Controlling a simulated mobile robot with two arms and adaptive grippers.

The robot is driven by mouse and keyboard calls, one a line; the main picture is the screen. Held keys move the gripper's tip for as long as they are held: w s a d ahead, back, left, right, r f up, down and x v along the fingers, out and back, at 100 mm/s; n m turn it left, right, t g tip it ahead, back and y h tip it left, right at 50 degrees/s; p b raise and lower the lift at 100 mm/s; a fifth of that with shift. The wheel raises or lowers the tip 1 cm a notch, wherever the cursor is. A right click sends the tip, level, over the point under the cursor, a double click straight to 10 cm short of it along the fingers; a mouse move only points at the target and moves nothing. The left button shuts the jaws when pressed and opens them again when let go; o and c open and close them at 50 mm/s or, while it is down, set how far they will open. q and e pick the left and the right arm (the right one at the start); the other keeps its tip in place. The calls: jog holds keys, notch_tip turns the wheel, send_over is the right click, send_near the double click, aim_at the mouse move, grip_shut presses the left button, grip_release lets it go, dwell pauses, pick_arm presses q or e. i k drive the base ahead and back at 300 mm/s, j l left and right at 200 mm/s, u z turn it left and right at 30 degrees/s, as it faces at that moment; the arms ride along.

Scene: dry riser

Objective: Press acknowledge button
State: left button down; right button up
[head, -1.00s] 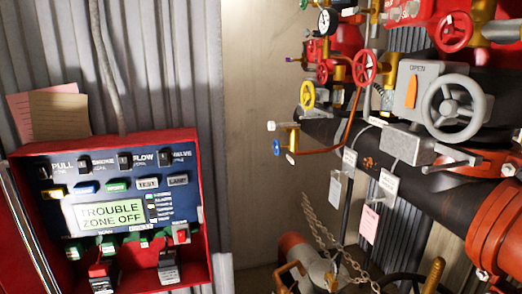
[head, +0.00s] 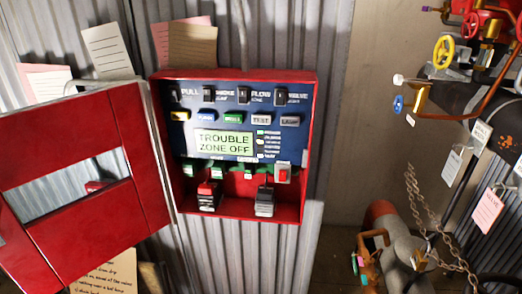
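The red alarm panel box (head: 311,150) hangs on the corrugated wall with its door (head: 90,120) swung open to the left. Its blue face carries a row of buttons: a yellow one (head: 180,115), a blue one (head: 206,117), a green one (head: 233,118), a grey one marked TEST (head: 261,119) and a grey one (head: 290,120) at the right end. The labels on the coloured buttons are too small to read surely, so I cannot tell which is acknowledge. The lit display (head: 224,142) reads "TROUBLE ZONE OFF". Neither of my grippers is in view.
Black switches (head: 209,94) line the panel's top. A red-topped block (head: 207,195) and a grey one (head: 265,200) sit low in the box. Paper notes (head: 108,50) stand behind the door. Pipes, a yellow handwheel (head: 443,51) and a chain (head: 425,205) fill the right side.

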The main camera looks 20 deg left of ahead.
aim_at(178, 115)
jog(key=u, duration=1.25)
